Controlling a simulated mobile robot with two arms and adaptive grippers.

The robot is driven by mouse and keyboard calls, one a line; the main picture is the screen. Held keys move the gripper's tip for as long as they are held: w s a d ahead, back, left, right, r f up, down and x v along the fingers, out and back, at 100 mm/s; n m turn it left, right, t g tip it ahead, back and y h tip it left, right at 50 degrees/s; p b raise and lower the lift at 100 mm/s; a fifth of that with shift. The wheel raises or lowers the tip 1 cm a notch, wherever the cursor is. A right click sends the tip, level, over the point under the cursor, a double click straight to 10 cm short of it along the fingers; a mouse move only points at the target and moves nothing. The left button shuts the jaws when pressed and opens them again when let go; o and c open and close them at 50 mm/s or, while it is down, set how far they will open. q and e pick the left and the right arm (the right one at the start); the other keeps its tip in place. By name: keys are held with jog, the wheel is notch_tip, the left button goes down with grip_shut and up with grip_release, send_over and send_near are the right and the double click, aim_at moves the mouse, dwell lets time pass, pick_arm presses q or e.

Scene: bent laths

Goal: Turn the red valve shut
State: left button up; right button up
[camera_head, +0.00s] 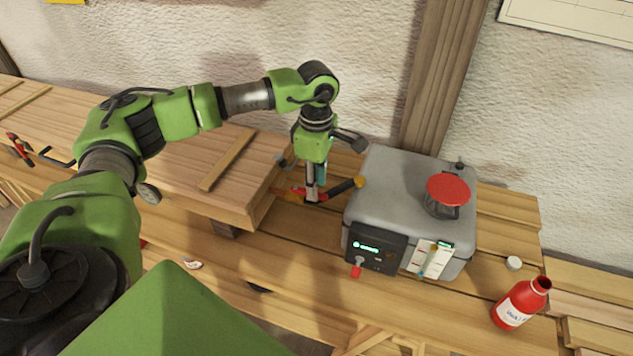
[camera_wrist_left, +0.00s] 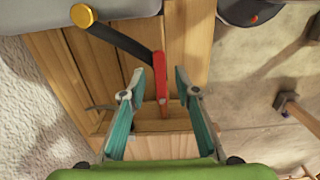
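A red bar-shaped part (camera_head: 290,194) joins a black handle or hose with a yellow end, left of the grey box (camera_head: 385,180); I cannot tell for sure that it is the valve. My left gripper (camera_head: 316,198) points down over it. In the left wrist view the red part (camera_wrist_left: 161,82) lies between the two open fingers (camera_wrist_left: 159,76), with gaps on both sides. Height above it is unclear. A small red knob (camera_head: 356,271) also sticks out below the box's dark panel. My right gripper is not in view.
A wide red disc (camera_head: 448,189) tops the grey box. A red bottle (camera_head: 519,303) and a small white cap (camera_head: 514,263) stand to the right. A raised wooden box (camera_head: 190,165) borders the left gripper's left side.

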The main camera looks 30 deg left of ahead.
pick_arm(q)
jog(key=shift+f, duration=0.85)
grip_shut()
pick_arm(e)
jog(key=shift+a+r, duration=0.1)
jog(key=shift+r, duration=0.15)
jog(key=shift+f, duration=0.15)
